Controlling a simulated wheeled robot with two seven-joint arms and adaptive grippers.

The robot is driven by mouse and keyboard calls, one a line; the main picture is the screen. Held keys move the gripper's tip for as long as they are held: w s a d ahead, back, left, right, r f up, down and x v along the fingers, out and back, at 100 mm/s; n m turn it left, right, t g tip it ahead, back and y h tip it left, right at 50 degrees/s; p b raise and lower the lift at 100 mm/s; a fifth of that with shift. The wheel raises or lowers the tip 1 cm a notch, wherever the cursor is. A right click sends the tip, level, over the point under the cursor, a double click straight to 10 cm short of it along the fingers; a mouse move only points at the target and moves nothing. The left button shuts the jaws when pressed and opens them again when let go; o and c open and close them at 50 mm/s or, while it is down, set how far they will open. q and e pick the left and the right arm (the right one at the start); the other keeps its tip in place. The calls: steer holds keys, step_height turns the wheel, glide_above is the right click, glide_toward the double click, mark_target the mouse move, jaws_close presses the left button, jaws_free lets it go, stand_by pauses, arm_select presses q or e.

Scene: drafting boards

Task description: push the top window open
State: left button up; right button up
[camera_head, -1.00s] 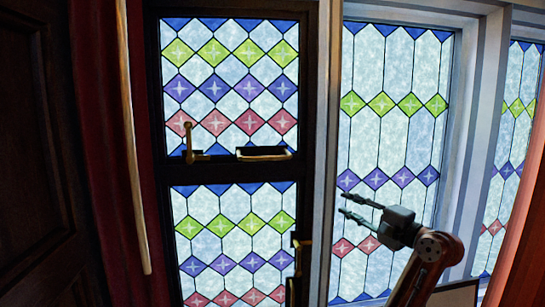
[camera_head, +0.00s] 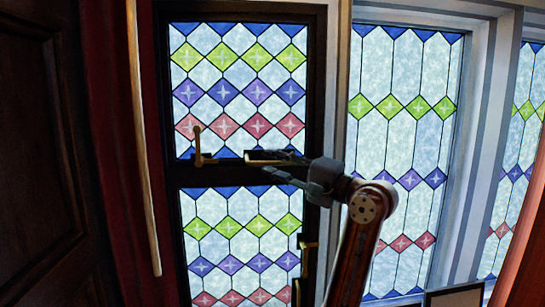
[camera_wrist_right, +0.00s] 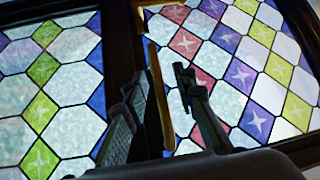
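The top window (camera_head: 238,75) is a dark-framed stained-glass pane with green, purple and red diamonds. It appears flush in its frame. It also shows in the right wrist view (camera_wrist_right: 235,65). A brass lever (camera_head: 199,148) stands upright at its lower left. A brass bar handle (camera_head: 255,155) is on its bottom rail, partly hidden by my right gripper (camera_head: 268,165). In the right wrist view, the handle (camera_wrist_right: 158,90) shows between the spread fingers of my right gripper (camera_wrist_right: 162,72). I cannot tell whether they touch it. My left gripper is not in view.
The lower window (camera_head: 240,240) has a brass handle (camera_head: 304,252) on its right edge. A pale pole (camera_head: 142,140) and red curtain (camera_head: 105,130) are on the left. A fixed stained-glass window (camera_head: 400,150) is on the right. A framed board (camera_head: 455,296) is at lower right.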

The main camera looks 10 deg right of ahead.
steer(key=shift+w, duration=0.25)
steer(key=shift+a, duration=0.1)
jaws_close()
steer(key=shift+f, duration=0.1)
stand_by(0.4)
